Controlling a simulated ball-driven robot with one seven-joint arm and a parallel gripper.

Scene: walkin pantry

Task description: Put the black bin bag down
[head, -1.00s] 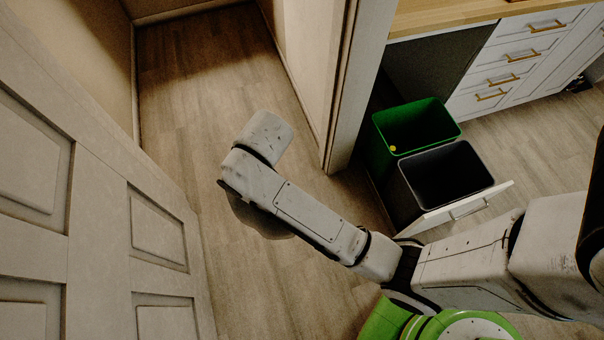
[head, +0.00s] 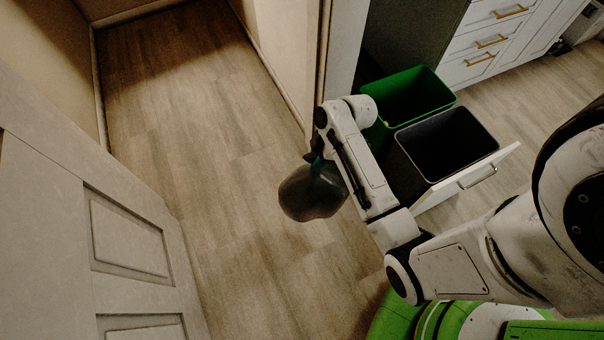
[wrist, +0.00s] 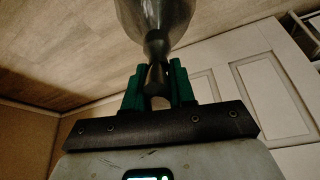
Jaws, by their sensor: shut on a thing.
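The black bin bag (head: 313,194) is a dark, rounded, full bag hanging below my gripper (head: 316,157) in the head view, above the wood floor of the doorway. In the wrist view my gripper (wrist: 156,88) is shut on the gathered neck of the bag (wrist: 154,20), with a green finger on each side. The bag appears clear of the floor. Its far end is cut off by the edge of the wrist view.
A green bin (head: 409,97) and a dark grey bin (head: 450,148) stand in a pulled-out drawer at the right. A pale panelled door (head: 125,235) stands at the left. Bare floor (head: 215,150) lies between, running back to the wall.

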